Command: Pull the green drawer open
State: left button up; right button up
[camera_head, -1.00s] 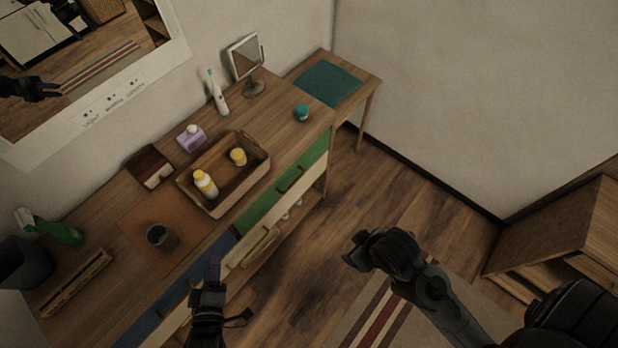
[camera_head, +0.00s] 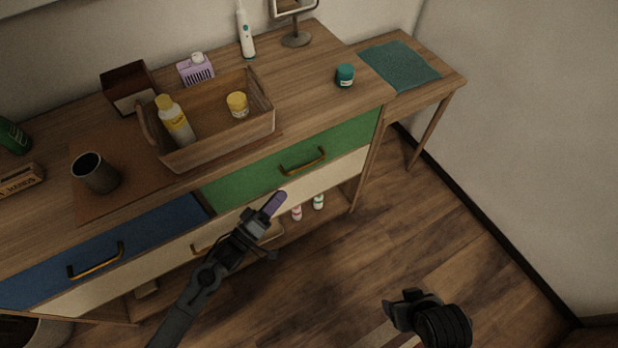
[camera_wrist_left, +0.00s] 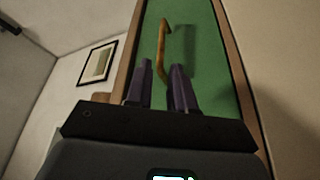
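The green drawer (camera_head: 345,145) is at the right of the dresser front in the head view, flush with the front. Its brass bar handle (camera_head: 303,161) is in the middle of its face. My left gripper (camera_head: 275,204) is in front of and a little below the handle, apart from it. In the left wrist view the green drawer face (camera_wrist_left: 205,50) fills the centre, with the handle (camera_wrist_left: 161,55) ahead. The purple fingers of my left gripper (camera_wrist_left: 161,88) are parted and empty. My right gripper (camera_head: 411,300) is over the floor at lower right; its fingers are not clear.
A blue drawer (camera_head: 110,245) is on the left of the dresser, with cream drawers below. The floor (camera_head: 440,235) in front at right is clear.

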aim_at(302, 167)
pick_arm(q)
jog(key=b+x, duration=0.2)
jog(key=x, duration=0.8)
jog(key=shift+w+a+b, duration=0.15)
jog(key=shift+b, duration=0.25)
jog(key=shift+w+d+r, duration=0.2)
jog(key=shift+w+d, duration=0.25)
jog(key=shift+w, duration=0.1)
pick_arm(e)
notch_tip(302, 167, down, 4)
jog(key=shift+r, duration=0.1)
pick_arm(q)
grip_shut()
